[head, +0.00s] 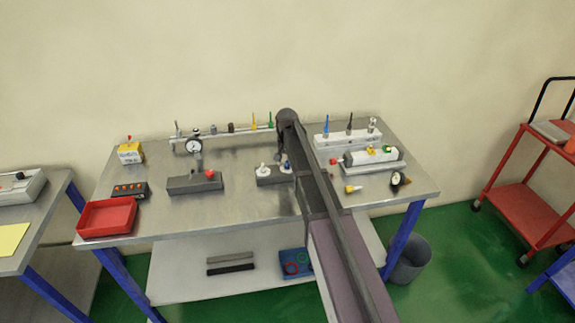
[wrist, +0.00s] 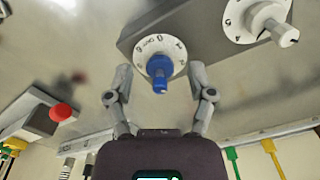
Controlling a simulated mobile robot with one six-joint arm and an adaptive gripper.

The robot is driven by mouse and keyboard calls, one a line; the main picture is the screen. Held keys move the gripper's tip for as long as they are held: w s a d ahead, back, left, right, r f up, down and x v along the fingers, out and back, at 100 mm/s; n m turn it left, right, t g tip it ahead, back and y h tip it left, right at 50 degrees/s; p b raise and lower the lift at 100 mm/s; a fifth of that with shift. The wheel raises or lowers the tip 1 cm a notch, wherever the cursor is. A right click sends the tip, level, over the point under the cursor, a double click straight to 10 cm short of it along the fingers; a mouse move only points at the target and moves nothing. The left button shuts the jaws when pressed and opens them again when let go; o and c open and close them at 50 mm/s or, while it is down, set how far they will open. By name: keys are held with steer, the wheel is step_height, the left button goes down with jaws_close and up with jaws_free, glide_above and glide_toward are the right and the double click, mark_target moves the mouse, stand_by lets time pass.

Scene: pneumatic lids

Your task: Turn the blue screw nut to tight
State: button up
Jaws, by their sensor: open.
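The blue screw nut (wrist: 158,80) sits at the middle of a round white dial (wrist: 160,56) with dark marks, on a grey block (wrist: 205,22). The block also shows in the head view (head: 270,181), mid-table, with the blue nut partly hidden by my arm. My gripper (wrist: 160,72) is open, one finger on each side of the dial in the wrist view. A gap shows between each finger and the nut. How far the fingertips are above the block is hard to tell. The dial's small marks are not readable.
A second white knob (wrist: 268,20) stands on the same block. A grey block with a red knob (wrist: 60,111) is to its left in the wrist view. In the head view, a pipe with a gauge (head: 194,146) runs behind, and a red tray (head: 107,234) is at the left edge.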

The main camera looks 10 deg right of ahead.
steer(key=shift+c, duration=0.2)
jaws_close()
steer(key=shift+n, duration=0.3)
steer(key=n, duration=0.9)
steer(key=shift+d+n, duration=0.1)
steer(key=shift+n, duration=0.2)
steer(key=n, duration=1)
stand_by(0.3)
